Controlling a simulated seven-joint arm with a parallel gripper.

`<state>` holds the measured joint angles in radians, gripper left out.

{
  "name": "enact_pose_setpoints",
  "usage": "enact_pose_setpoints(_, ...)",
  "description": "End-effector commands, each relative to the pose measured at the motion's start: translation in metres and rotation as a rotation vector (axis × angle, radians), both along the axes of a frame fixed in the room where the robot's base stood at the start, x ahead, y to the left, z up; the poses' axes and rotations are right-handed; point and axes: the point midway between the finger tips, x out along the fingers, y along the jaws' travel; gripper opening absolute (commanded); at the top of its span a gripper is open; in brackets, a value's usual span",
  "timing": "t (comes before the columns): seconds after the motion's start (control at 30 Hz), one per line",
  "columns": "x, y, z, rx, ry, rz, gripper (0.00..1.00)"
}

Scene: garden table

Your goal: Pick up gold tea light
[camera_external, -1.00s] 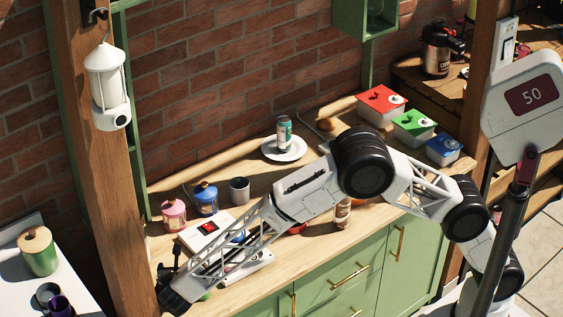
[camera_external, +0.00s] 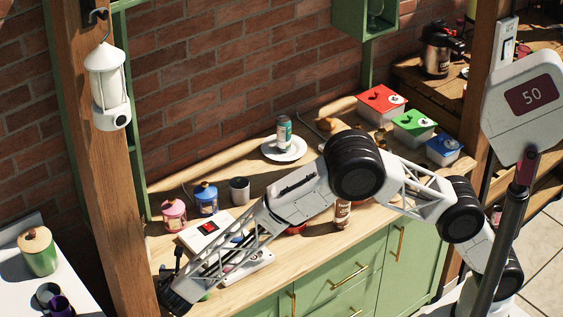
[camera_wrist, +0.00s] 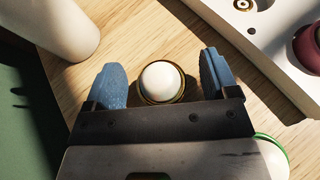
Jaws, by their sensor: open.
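The gold tea light (camera_wrist: 178,98) shows in the wrist view as a gold-rimmed cup around a white, domed candle. It sits on the wooden tabletop, between the two blue fingertips of my gripper (camera_wrist: 162,80). The fingers are apart, with a gap on each side of the tea light. My gripper's body covers the near side of it. In the external view my gripper (camera_external: 172,272) is low at the table's left front, and the tea light cannot be made out there.
In the wrist view, a white post-like object (camera_wrist: 55,28) stands at upper left and a white board (camera_wrist: 265,40) lies at right. In the external view, a pink lantern (camera_external: 174,214) and a blue lantern (camera_external: 206,199) stand behind the board. Bare wood lies beyond the tea light.

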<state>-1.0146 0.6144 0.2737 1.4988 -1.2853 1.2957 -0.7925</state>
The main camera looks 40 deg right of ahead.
Motion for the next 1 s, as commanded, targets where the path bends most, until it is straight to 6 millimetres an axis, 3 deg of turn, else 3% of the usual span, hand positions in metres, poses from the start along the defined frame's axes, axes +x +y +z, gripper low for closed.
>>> enact_pose_setpoints(0.1,0.0,0.0,0.0,0.0,0.0,0.0,0.77)
enact_pose_setpoints(0.43,0.0,0.0,0.0,0.0,0.0,0.0,0.27)
enact_pose_setpoints(0.77,0.0,0.0,0.003,0.001,0.0,0.0,0.27)
enact_pose_setpoints(1.0,0.0,0.0,0.022,0.002,-0.001,0.0,0.27)
